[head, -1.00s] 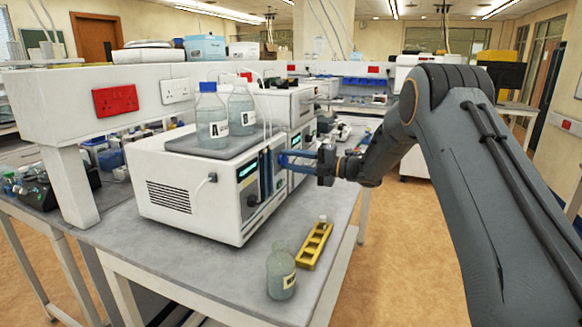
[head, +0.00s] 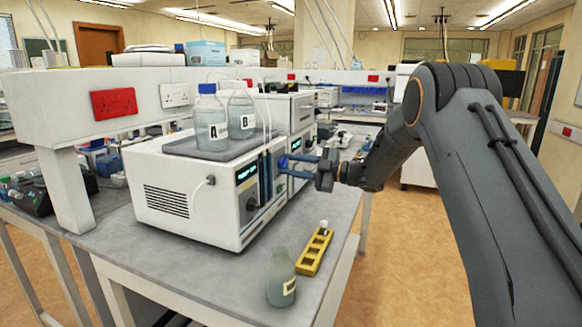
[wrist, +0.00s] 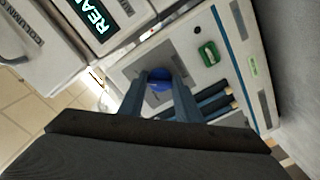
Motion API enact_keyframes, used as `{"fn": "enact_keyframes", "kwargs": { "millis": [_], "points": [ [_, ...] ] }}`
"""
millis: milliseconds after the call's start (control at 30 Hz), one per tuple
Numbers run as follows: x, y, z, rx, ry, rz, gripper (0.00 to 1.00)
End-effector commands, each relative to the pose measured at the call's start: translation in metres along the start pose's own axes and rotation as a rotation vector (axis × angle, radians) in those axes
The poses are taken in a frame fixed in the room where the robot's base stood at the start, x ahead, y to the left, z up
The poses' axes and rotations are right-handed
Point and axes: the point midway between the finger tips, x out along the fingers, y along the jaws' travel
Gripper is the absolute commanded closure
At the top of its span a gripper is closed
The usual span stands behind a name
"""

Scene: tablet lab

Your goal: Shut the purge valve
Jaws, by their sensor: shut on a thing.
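The purge valve appears as a round blue knob (head: 283,162) on the front of the white instrument stack (head: 185,190), just right of its dark vertical columns. My gripper (head: 293,163) reaches it from the right, its two fingers pointing left at the front panel. In the wrist view the blue knob (wrist: 160,75) sits between the tips of my gripper (wrist: 159,84), which is shut on it. The fingers partly hide the knob, and its turn position cannot be read.
Bottles A (head: 211,120) and B (head: 241,112) stand on the stack's top tray. A clear bottle (head: 281,278) and a yellow rack (head: 314,252) stand on the bench in front. The wrist view shows a green part (wrist: 209,53) and dark columns (wrist: 212,103) beside the knob.

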Motion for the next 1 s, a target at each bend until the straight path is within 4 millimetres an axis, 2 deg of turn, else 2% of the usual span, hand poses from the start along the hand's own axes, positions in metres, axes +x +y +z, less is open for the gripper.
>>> {"fn": "enact_keyframes", "kwargs": {
  "millis": [267, 700, 733, 833, 1000],
  "points": [
    [-0.001, -0.0005, 0.0011, 0.071, -0.002, 0.0, 0.92],
    [-0.0011, -0.0007, 0.0012, 0.08, -0.002, 0.0, 0.92],
    [-0.0011, -0.0007, 0.0012, 0.08, -0.002, 0.0, 0.68],
    [-0.001, -0.0006, 0.0011, 0.079, -0.002, 0.0, 0.51],
    [-0.0006, -0.0005, 0.0006, 0.078, -0.001, 0.0, 0.51]
  ]
}}
